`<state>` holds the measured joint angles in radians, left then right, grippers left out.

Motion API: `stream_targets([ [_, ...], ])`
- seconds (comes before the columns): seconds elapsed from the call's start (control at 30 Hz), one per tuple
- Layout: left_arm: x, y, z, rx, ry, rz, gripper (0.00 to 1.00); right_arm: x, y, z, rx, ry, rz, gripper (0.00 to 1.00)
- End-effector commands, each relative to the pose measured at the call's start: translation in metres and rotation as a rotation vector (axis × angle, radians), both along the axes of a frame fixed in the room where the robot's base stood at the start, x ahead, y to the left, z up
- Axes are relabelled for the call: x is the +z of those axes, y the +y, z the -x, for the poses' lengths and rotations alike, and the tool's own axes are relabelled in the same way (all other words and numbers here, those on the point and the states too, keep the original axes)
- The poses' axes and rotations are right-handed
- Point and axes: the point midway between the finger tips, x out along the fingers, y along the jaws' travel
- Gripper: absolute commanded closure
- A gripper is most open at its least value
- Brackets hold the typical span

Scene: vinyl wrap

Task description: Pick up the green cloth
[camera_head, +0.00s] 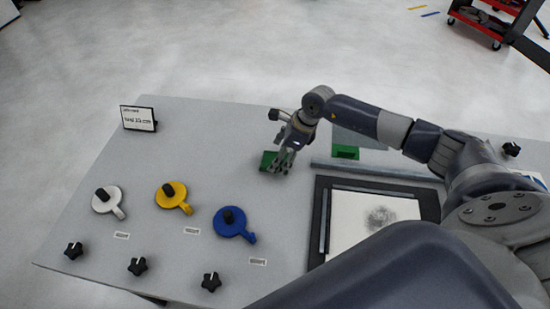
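A small green cloth (267,160) lies on the grey table, left of the framed panel. My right gripper (278,165) points down at the cloth, its fingertips at or just over the cloth's right side and covering part of it. At this size I cannot tell whether the fingers are open or shut, or whether they touch the cloth. My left gripper is not in view.
A second green item (345,152) lies behind the black-framed panel (320,205). White (106,201), yellow (172,195) and blue (233,223) handled discs, black star knobs (137,266) and a small sign (138,118) stand on the table's left (190,140).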

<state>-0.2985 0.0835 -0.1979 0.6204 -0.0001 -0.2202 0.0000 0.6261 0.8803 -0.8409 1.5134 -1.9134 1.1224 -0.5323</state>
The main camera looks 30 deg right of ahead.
Motion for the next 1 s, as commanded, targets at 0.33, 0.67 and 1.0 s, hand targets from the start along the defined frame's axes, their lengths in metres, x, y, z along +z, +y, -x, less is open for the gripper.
stream_targets([
  [0.33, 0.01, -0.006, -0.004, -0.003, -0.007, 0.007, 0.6, -0.022, 0.007, -0.006, 0.0, -0.002, 0.001, 0.22],
  [0.67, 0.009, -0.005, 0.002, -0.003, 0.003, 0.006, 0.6, -0.021, 0.007, -0.005, 0.0, -0.002, -0.001, 0.64],
  [1.0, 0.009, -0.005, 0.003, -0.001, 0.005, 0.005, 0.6, -0.021, 0.007, -0.006, 0.001, -0.002, -0.001, 0.65],
])
